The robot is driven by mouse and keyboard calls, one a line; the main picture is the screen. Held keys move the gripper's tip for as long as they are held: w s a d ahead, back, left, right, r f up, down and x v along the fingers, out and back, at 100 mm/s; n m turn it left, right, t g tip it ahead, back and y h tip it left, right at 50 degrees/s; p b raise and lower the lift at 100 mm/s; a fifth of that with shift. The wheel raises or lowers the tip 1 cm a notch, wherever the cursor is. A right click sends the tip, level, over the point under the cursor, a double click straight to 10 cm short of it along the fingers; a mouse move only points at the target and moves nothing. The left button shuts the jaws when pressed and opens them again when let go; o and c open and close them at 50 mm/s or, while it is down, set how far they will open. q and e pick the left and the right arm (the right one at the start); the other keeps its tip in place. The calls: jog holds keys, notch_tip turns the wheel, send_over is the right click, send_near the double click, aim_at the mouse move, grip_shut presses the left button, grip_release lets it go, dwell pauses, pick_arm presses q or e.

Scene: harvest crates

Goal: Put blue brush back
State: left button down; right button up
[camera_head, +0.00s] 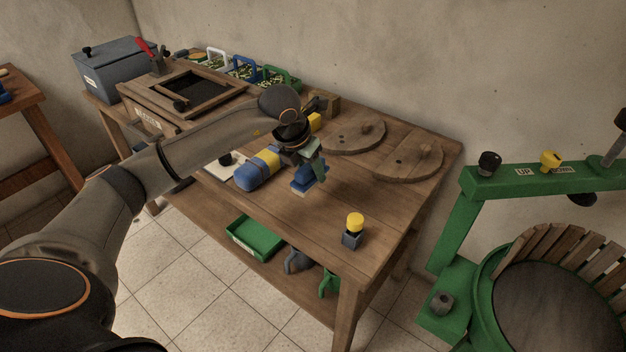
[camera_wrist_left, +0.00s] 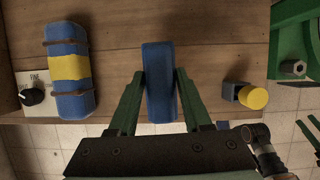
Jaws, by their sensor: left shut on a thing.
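The blue brush (camera_head: 303,186) is at the tabletop's front half in the head view. It also shows as an upright blue block (camera_wrist_left: 158,75) in the left wrist view. My left gripper (camera_head: 310,172) is shut on it, with one green finger on each side in the left wrist view. I cannot tell whether the brush touches the wooden table (camera_head: 300,222) or hangs just above it. My right gripper is not in view.
A strapped blue-and-yellow bundle (camera_head: 258,168) lies left of the brush. A yellow-topped button (camera_head: 353,229) stands right, near the front edge. Round wooden lids (camera_head: 405,160) lie behind right. A wooden crate (camera_head: 150,122) stands left; a green tray (camera_head: 255,237) is below.

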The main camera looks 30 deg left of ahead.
aim_at(312, 172)
pick_arm(q)
jog(key=w+f, duration=0.1)
jog(key=w+a+f, duration=0.1)
jog(key=f, duration=0.1)
jog(key=shift+w+f, duration=0.15)
jog(key=shift+w, duration=0.1)
jog(key=x, duration=0.3)
jog(key=shift+s+a+f, duration=0.2)
jog(key=shift+a+f, duration=0.05)
jog(key=shift+f, duration=0.1)
jog(key=shift+f, duration=0.2)
jog(key=c, duration=0.8)
grip_release()
jog(key=o, duration=0.5)
jog(key=shift+c, duration=0.2)
